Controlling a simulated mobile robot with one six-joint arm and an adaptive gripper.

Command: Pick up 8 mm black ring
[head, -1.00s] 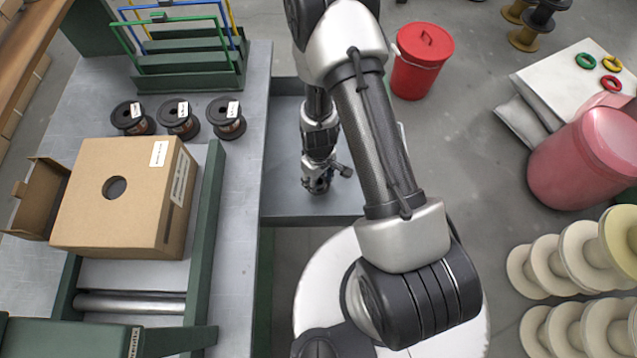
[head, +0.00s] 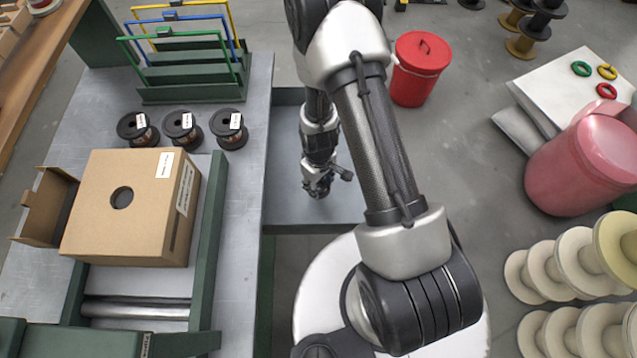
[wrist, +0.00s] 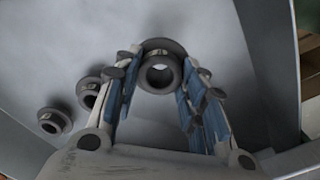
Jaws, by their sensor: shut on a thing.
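My gripper (head: 318,190) reaches down into the grey tray (head: 285,205) beside the bench. In the wrist view my gripper (wrist: 162,72) is shut on a dark flanged ring (wrist: 160,46), which sits between the fingertips with its bore facing the camera. Two more dark rings lie on the tray floor to the left: a nearer one (wrist: 84,101), partly behind the left finger, and a farther one (wrist: 50,127). Small labels on the rings are too small to read, so I cannot tell sizes. The head view does not show the rings.
The bench holds a cardboard box (head: 115,235), several dark spools (head: 183,128) and a green wire rack (head: 190,93). A red bin (head: 414,85), a pink drum (head: 575,170) and pale spools (head: 570,262) stand to the right. Tray walls surround my gripper.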

